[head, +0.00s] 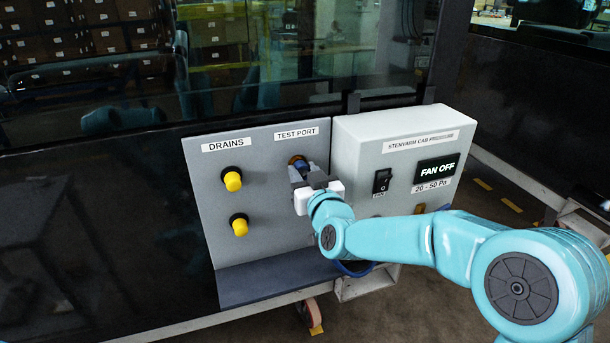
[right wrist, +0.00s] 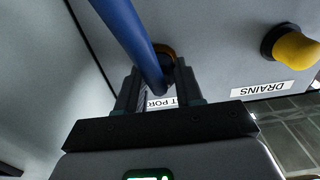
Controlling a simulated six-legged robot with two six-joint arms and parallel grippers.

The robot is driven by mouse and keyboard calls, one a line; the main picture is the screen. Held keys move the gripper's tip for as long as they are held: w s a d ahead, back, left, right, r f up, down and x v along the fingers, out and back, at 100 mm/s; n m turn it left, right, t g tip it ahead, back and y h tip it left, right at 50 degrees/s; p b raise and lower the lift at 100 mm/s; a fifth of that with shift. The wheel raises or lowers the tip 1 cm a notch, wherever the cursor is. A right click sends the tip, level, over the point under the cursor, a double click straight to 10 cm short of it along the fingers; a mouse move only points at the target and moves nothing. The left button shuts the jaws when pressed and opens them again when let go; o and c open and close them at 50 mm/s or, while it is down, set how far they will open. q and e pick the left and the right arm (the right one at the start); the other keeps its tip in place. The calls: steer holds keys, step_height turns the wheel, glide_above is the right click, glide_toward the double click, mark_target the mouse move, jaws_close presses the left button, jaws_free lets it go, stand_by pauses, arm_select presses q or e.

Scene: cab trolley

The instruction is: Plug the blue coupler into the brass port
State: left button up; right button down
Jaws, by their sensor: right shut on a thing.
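The brass port (head: 296,159) is on the grey panel under the TEST PORT label, and its rim also shows in the right wrist view (right wrist: 166,50). My right gripper (head: 304,174) is shut on the blue coupler (head: 301,166) right in front of the port. In the right wrist view the gripper's dark fingers (right wrist: 158,90) stand on both sides of the coupler, and a blue hose (right wrist: 125,35) crosses in front of it. The coupler's end is at or very close to the port; the fingers and hose hide whether it is seated. My left gripper is not in view.
Two yellow-capped drains (head: 232,181) (head: 239,227) are left of the port. The white control box (head: 400,140) with a black switch (head: 382,181) and a FAN OFF display (head: 437,170) stands close on the right. A dark ledge (head: 275,275) runs below the panel.

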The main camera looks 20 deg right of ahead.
steer(key=c, duration=0.6)
jaws_free()
steer(key=shift+c, duration=0.2)
steer(key=s+b, duration=0.1)
steer(key=s, duration=1.5)
steer(key=shift+s+d+b, duration=0.15)
steer(key=shift+d+b, duration=0.15)
steer(key=shift+b, duration=0.1)
steer(key=o, duration=0.6)
steer(key=shift+o, duration=0.2)
steer(key=s+b, duration=0.5)
steer(key=s, duration=0.4)
steer(key=shift+d+b, duration=0.15)
steer(key=shift+b, duration=0.2)
